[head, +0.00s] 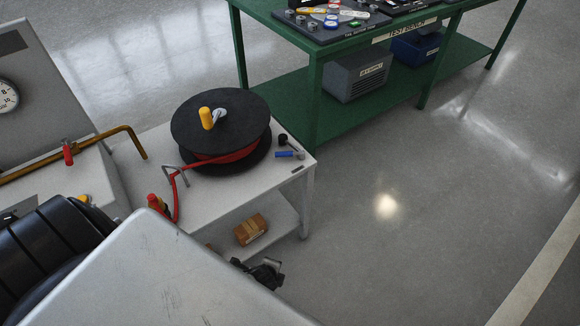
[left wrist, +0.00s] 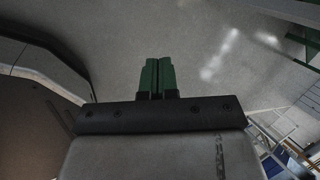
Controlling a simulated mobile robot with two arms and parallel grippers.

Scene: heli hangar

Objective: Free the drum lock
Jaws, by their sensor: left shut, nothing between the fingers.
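The drum (head: 220,125) is a black reel wound with red hose or cable, lying flat on a light grey stand in the head view. A yellow crank knob (head: 206,118) stands on its top beside a small metal hub part. A small blue-and-grey piece (head: 290,154) and a black knob (head: 283,140) sit at the stand's right corner; I cannot tell whether either is the lock. My left gripper (left wrist: 157,78), with green fingers, is shut and empty over bare floor in the left wrist view. The drum is not visible there.
The grey stand (head: 253,178) has a lower shelf with a cardboard box (head: 250,229). A bent brass pipe (head: 125,132) and a gauge panel (head: 35,85) are at left. A green test bench (head: 310,90) stands behind. The floor at right is clear.

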